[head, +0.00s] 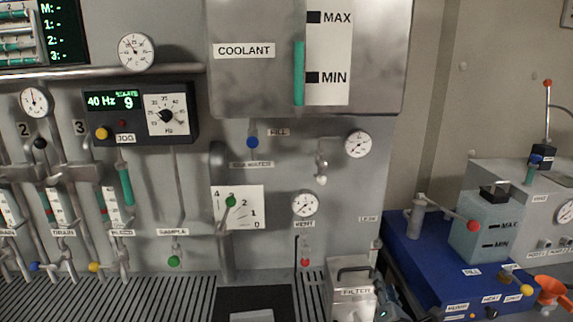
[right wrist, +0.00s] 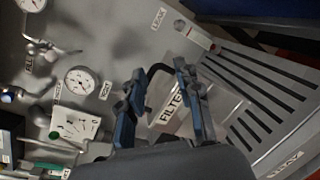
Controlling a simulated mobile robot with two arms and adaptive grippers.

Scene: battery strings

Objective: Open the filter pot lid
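The filter pot (head: 350,303) is a grey metal box with a FILTER label at the bottom of the head view. Its lid (head: 351,265) lies flat on top and carries a dark handle. The pot also shows in the right wrist view (right wrist: 222,100), with the black handle (right wrist: 157,70) near my fingertips. My right gripper (right wrist: 160,76) is open, its blue fingers apart on either side of the handle area; whether they touch it I cannot tell. In the head view the right gripper (head: 384,300) is partly visible just right of the pot. My left gripper is not in view.
A slotted grey drain deck (head: 120,297) runs along the panel's foot. A vent valve with a red knob (head: 305,262) stands just left of the pot. A blue bench unit (head: 420,255) with a tank and orange funnel (head: 551,290) is to the right.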

